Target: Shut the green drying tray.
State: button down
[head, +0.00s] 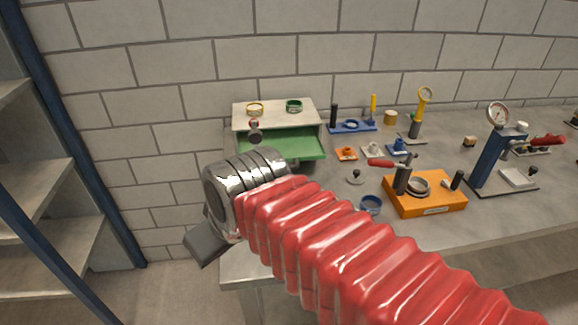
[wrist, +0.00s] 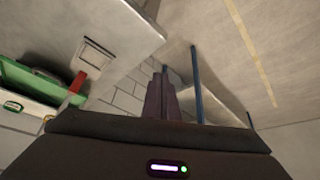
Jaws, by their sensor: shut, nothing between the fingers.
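The green drying tray (head: 300,147) sticks out of the front of a pale cabinet (head: 275,117) at the back left of the bench. My arm partly covers its near left part in the head view. The tray also shows at the left edge of the wrist view (wrist: 38,82), with a red piece (wrist: 76,86) beside it. My gripper (wrist: 160,82) is shut and empty, its two dark fingers together. In the wrist view it is apart from the tray, which lies to its left. In the head view the fingers cannot be made out beyond my silver wrist.
Two ring-shaped pieces, yellow (head: 255,108) and green (head: 294,105), lie on the cabinet. A dark knob (head: 255,131) shows before it. A blue-posted shelf (head: 75,130) is at left.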

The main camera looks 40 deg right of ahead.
jog(key=w+d+n, duration=0.2)
jog(key=d+n, duration=0.1)
jog(key=d, duration=0.7)
jog(key=w+d+r+n, duration=0.1)
jog(key=w+d+n, duration=0.1)
jog(key=d, duration=0.8)
jog(key=w+d+n+t, duration=0.1)
jog(key=w+d+n, duration=0.2)
jog(key=d, duration=0.7)
jog(key=shift+d+r+n+y, duration=0.15)
jog(key=shift+d+n+y, duration=0.15)
jog(key=shift+n, duration=0.6)
jog(key=shift+a, duration=0.1)
send_near(291, 168)
jog(key=a+f, duration=0.4)
jog(key=shift+w+d+f, duration=0.2)
jog(key=shift+w+f, duration=0.05)
jog(key=shift+w, duration=0.3)
jog(key=shift+w+d+f, duration=0.15)
jog(key=shift+w+f, duration=0.1)
jog(key=shift+w, duration=0.35)
jog(key=shift+w+d+f, duration=0.15)
jog(key=shift+w+d, duration=0.35)
jog(key=shift+w, duration=0.2)
